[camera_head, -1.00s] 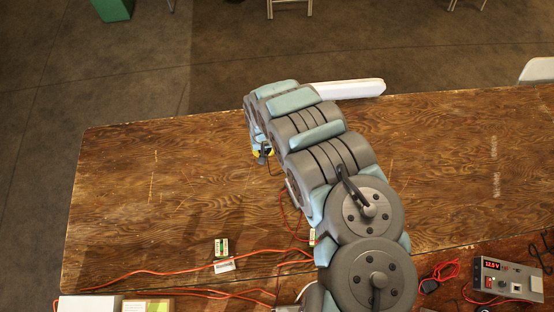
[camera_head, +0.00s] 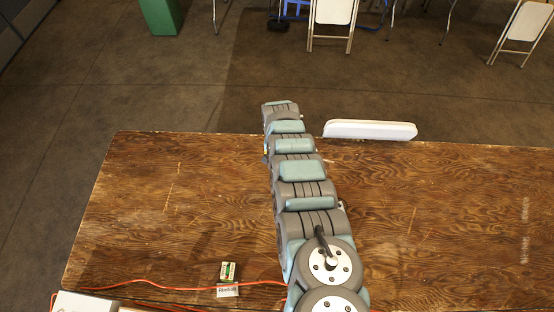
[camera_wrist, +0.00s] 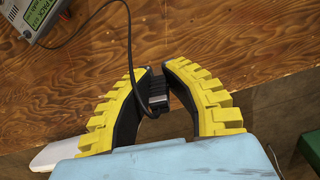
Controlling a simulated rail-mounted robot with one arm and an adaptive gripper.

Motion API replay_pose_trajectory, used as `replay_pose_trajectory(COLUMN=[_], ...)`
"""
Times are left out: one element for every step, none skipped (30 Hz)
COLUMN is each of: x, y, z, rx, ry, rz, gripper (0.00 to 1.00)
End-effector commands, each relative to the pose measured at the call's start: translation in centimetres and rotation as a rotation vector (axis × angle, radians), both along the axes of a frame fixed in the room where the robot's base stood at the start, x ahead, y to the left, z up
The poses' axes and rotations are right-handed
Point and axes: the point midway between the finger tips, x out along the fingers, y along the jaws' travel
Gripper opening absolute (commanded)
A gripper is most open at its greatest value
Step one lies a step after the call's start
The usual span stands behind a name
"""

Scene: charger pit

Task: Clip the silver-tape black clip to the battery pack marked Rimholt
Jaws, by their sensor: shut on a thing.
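In the wrist view my gripper (camera_wrist: 156,76) has its yellow-padded fingers closed on a black clip (camera_wrist: 156,98). A dark cable runs from the clip to the upper left. In the head view the gripper and clip are hidden by my arm near the table's far edge. A small battery pack (camera_head: 228,271) with a green and white top stands at the lower left of the arm. A white card (camera_head: 228,291) reading Rimholt lies just in front of it. The held clip is well away from that pack.
A grey device (camera_wrist: 40,18) with a green display sits at the wrist view's upper left. A red cable (camera_head: 170,286) crosses the near table. The table's left half (camera_head: 190,200) is mostly clear.

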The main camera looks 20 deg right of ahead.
Motion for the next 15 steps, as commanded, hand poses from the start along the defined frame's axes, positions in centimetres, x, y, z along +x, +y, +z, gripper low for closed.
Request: replay_pose_trajectory(x=[0.15,0.18,0.18,0.2,0.22,0.27,0.31,0.37,0.41,0.43,0.46,0.51,0.52,0.53,0.53], y=[-0.06,-0.09,-0.13,-0.12,-0.11,-0.12,-0.15,-0.14,-0.21,-0.28,-0.37,-0.39,-0.38,-0.42,-0.54], z=[0.03,0.04,0.01,-0.01,-0.03,-0.05,-0.06,-0.05,-0.06,-0.08,-0.09,-0.09,-0.1,-0.12,-0.14], rx=[-0.001,-0.001,0.0,0.0,0.0,-0.001,-0.001,-0.001,-0.001,-0.001,-0.002,-0.002,-0.002,-0.002,-0.003], ry=[-0.002,-0.002,-0.001,-0.001,-0.001,-0.002,-0.003,-0.003,-0.003,-0.003,-0.002,-0.002,-0.002,-0.002,-0.001], rz=[-0.003,-0.004,-0.006,-0.007,-0.008,-0.01,-0.011,-0.012,-0.015,-0.018,-0.02,-0.022,-0.022,-0.023,-0.026], gripper=[0.0,0.0,0.0,0.0,0.0,0.0,0.0,0.0,0.0,0.0,0.0,0.0,0.0,0.0,0.0])
